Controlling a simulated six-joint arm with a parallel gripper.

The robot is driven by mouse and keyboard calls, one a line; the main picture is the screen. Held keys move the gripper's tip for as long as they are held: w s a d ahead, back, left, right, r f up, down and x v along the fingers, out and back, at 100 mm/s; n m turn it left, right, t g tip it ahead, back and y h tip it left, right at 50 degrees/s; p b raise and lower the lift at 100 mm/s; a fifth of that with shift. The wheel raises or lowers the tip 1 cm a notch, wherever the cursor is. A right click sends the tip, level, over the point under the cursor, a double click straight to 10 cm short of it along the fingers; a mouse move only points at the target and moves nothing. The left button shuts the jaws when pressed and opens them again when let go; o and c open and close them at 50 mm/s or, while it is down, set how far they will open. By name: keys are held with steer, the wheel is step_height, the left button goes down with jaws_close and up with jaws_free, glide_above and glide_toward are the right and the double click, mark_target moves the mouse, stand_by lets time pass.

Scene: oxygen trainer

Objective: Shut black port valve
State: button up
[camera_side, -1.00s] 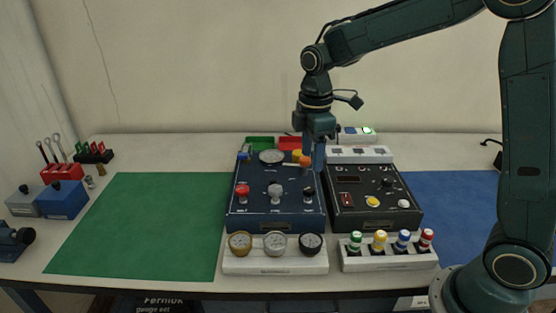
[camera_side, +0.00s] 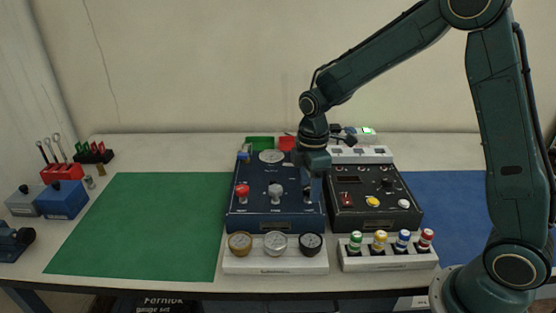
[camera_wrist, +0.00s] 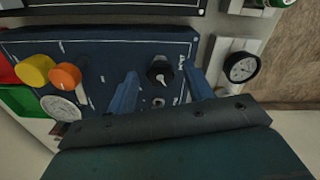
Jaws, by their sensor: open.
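The black port valve (camera_wrist: 159,70) is a dark knob with a light pointer mark on the dark blue panel (camera_wrist: 90,50). In the wrist view it lies between the two blue fingers of my gripper (camera_wrist: 160,88), near their tips, with space on both sides. My gripper is open. In the side view my gripper (camera_side: 312,192) is over the front right of the blue panel (camera_side: 258,213) and largely hides the black valve. The red valve (camera_side: 242,191) and grey valve (camera_side: 275,191) stand in the same row to the left.
A black panel (camera_side: 375,217) stands close on the right. A white gauge rack (camera_side: 275,265) with several gauges is in front. Orange (camera_wrist: 65,76) and yellow (camera_wrist: 34,70) knobs sit farther back on the blue panel. The green mat (camera_side: 140,225) is clear.

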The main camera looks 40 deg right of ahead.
steer(key=c, duration=1)
steer(key=shift+m, duration=0.3)
steer(key=m, duration=0.4)
steer(key=shift+m, duration=0.4)
steer(key=m, duration=0.8)
steer(key=shift+r, duration=0.1)
steer(key=m, duration=0.3)
steer(key=shift+a+m, duration=0.1)
steer(key=shift+m, duration=0.3)
steer(key=m, duration=0.6)
steer(key=shift+m, duration=0.4)
